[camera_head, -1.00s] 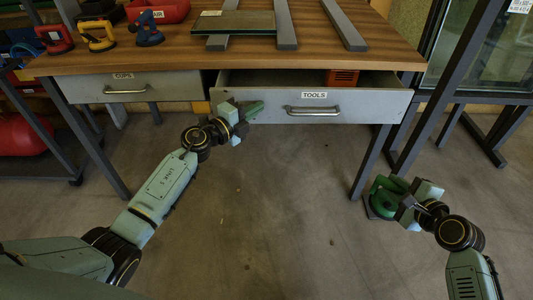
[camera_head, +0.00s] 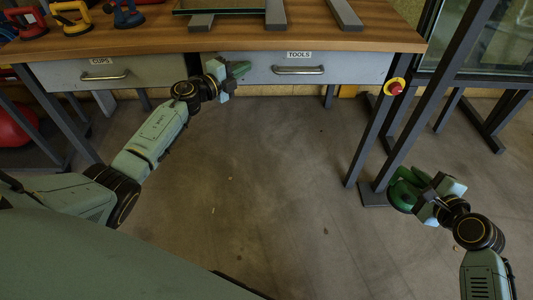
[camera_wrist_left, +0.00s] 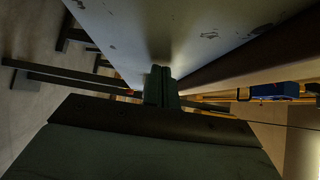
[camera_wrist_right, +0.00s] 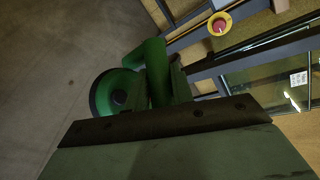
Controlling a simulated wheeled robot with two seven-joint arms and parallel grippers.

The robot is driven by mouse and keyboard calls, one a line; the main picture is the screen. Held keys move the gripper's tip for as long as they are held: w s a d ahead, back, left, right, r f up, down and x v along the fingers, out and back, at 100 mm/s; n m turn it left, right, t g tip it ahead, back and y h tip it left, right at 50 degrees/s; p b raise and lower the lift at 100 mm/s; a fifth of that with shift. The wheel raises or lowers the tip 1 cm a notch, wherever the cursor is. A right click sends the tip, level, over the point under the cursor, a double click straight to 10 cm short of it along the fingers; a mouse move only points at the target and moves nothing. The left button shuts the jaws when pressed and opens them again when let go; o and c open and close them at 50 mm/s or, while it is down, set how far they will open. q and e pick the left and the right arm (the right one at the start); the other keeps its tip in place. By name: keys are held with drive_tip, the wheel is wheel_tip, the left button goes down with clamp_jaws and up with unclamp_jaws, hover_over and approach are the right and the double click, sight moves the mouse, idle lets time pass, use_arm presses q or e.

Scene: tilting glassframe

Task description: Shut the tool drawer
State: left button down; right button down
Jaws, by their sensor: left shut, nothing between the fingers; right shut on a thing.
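The tool drawer (camera_head: 315,70), a grey front with a TOOLS label and a bar handle, sits under the bench top on the right. Its front looks level with the bench front and its inside is hidden. My left gripper (camera_head: 239,70) is shut and empty, with its fingertips at the left part of the drawer front. In the left wrist view the closed fingers (camera_wrist_left: 161,86) meet a pale panel; I cannot tell whether they press on it. My right gripper (camera_head: 420,188) is shut on a green suction cup (camera_head: 400,190), held low at the right.
The cups drawer (camera_head: 105,73) is shut to the left. A red button (camera_head: 395,88) on a yellow plate is at the bench's right side. Several suction cups and a glass pane (camera_head: 225,6) lie on the bench top. Dark frame posts stand at the right; the floor ahead is open.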

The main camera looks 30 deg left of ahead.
use_arm(q)
drive_tip(key=shift+w+a+r, duration=0.1)
drive_tip(key=shift+r, duration=0.25)
use_arm(e)
drive_tip(key=shift+r, duration=0.2)
